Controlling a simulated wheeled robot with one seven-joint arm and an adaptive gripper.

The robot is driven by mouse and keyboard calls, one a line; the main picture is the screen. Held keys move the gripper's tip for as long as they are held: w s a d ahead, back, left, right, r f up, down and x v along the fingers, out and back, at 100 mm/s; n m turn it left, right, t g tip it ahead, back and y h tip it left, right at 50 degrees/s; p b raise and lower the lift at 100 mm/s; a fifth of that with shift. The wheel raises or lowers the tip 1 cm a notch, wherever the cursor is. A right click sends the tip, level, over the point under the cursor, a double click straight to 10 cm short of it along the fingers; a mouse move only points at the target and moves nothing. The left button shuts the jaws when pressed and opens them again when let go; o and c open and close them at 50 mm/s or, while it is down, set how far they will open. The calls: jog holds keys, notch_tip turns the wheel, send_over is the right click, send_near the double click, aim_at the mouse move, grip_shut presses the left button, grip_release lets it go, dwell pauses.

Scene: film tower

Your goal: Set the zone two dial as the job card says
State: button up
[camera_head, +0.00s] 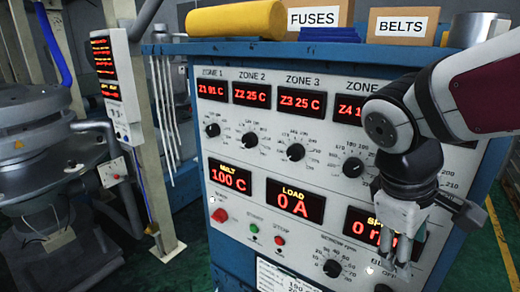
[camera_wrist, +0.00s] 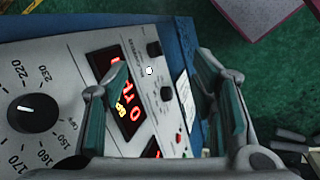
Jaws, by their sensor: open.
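The zone two dial (camera_head: 249,139) is a black knob with a white scale, below the red display reading "Z2 25 C", on the grey control panel. My gripper (camera_head: 400,240) is at the panel's lower right, well right of that dial, near the speed display. It is open, with nothing between its fingers. The wrist view shows my gripper (camera_wrist: 163,72) tilted over the panel, with a black dial (camera_wrist: 33,114) marked 150 to 230 at the left; I cannot tell for certain which zone's it is. A white printed card (camera_head: 275,275) is cut off at the bottom edge; its text is unreadable.
Neighbouring dials for zone one (camera_head: 212,130), zone three (camera_head: 295,152) and zone four (camera_head: 352,167) flank it. A red switch (camera_head: 220,215) and smaller knobs sit lower. Boxes marked FUSES (camera_head: 318,14) and BELTS (camera_head: 402,26) stand on top. A machine fills the left.

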jog(key=w+a+f+n+h, duration=0.2)
jog(key=w+a+n+h, duration=0.25)
jog(key=w+n, duration=0.35)
jog(key=n+t+h, duration=0.2)
jog(key=n+t, duration=1.5)
jog(key=t, duration=0.1)
send_near(247, 144)
jog(key=x, duration=0.8)
jog(key=shift+d, duration=0.1)
jog(key=shift+c, duration=0.2)
jog(key=c, duration=1.1)
